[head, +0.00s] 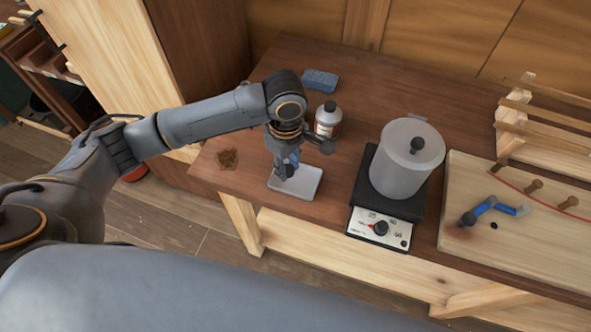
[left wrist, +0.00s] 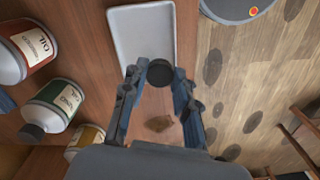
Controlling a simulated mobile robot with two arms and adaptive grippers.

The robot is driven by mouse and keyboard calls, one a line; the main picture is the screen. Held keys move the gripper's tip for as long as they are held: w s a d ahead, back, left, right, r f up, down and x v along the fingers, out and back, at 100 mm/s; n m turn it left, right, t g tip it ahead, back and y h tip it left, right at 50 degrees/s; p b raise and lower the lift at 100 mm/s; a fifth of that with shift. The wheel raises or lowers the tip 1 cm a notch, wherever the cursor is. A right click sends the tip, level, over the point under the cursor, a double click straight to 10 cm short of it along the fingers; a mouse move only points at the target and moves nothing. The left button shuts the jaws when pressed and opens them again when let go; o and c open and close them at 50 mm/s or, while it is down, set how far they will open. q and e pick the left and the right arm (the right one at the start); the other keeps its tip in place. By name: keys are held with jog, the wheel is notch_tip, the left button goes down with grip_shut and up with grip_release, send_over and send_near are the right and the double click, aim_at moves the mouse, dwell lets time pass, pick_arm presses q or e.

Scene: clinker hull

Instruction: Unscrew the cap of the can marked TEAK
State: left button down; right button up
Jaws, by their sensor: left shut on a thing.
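My left gripper (head: 288,170) is low over the white tray (head: 309,189). In the left wrist view its fingers (left wrist: 158,80) are closed on a small dark round cap (left wrist: 160,72), near the edge of the tray (left wrist: 142,40). Beside it on the left of that view are a can with a red label (left wrist: 38,42), a can with a green label (left wrist: 66,98) and a can with a yellow label (left wrist: 90,133). The green-label can wears a dark cap; the yellow one's top is partly hidden by my gripper. I cannot read for certain which says TEAK. The red-label can (head: 328,118) shows capped in the head view.
A lidded pot (head: 405,170) stands on a hot plate with a dial (head: 380,228). A board with pegs and a blue tool (head: 490,208) lies right.

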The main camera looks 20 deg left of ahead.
aim_at(295, 180)
pick_arm(q)
jog(key=shift+w+d+f, duration=0.25)
jog(key=shift+w+f, duration=0.2)
jog(key=shift+f, duration=0.15)
jog(key=shift+w+d+f, duration=0.25)
jog(key=shift+w+f, duration=0.15)
jog(key=shift+f, duration=0.15)
notch_tip(295, 180, down, 3)
jog(key=shift+w+p, duration=0.1)
jog(key=shift+p, duration=0.5)
jog(key=shift+f, duration=0.25)
jog(key=c, duration=1.3)
grip_release()
jog(key=shift+f, duration=0.1)
